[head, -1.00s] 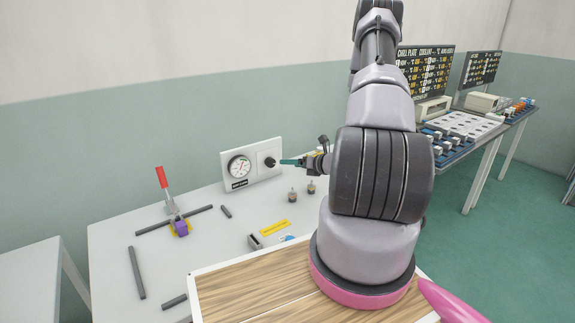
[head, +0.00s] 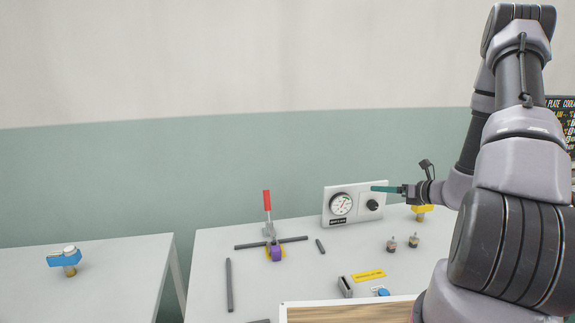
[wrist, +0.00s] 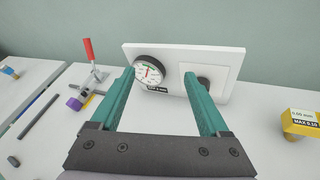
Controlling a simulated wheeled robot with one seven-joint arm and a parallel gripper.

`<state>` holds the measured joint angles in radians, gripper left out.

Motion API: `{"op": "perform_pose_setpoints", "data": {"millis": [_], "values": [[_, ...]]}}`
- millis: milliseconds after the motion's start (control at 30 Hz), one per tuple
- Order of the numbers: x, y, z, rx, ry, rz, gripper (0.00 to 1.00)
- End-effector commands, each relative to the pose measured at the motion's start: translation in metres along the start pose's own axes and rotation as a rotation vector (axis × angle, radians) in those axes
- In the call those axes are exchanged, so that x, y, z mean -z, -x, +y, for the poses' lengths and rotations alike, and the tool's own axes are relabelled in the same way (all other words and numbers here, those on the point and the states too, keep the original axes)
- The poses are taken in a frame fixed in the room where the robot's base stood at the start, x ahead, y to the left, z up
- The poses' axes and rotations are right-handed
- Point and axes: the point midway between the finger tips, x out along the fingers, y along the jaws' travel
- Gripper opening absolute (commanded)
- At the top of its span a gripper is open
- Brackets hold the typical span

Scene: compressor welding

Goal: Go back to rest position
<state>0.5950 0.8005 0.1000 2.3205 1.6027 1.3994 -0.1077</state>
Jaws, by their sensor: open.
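My gripper (head: 388,189) is in front of the white panel with the gauge and knob, above the grey table. In the wrist view its two teal fingers (wrist: 160,90) are spread apart with nothing between them. The white gauge panel (head: 329,218) stands at the back of the table, with a round dial (head: 341,204) and a black knob (head: 372,205). In the wrist view the right finger partly covers the knob (wrist: 204,83). I cannot tell how far the fingertips are from the panel.
A red-handled clamp (head: 267,201) with a purple part (head: 277,253) stands left of the panel. Dark bars (head: 229,285), two small fittings (head: 413,241) and a yellow label (head: 369,275) lie on the table (head: 205,260). A left table (head: 110,285) holds a blue-topped part (head: 66,259).

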Motion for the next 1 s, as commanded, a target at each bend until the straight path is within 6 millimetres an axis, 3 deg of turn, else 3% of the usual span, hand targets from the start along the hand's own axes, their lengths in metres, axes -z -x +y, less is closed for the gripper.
{"op": "perform_pose_setpoints", "data": {"millis": [33, 200, 500, 700, 1000], "values": [[-0.024, 0.000, 0.024, -0.065, 0.096, 0.014, 0.79], [-0.072, 0.011, 0.102, -0.273, 0.406, 0.094, 0.79], [-0.113, 0.064, 0.214, -0.551, 0.989, 0.254, 0.79], [-0.124, 0.112, 0.261, -0.659, 1.399, 0.371, 0.79], [-0.145, 0.189, 0.295, -0.678, 2.021, 0.549, 0.79]]}}
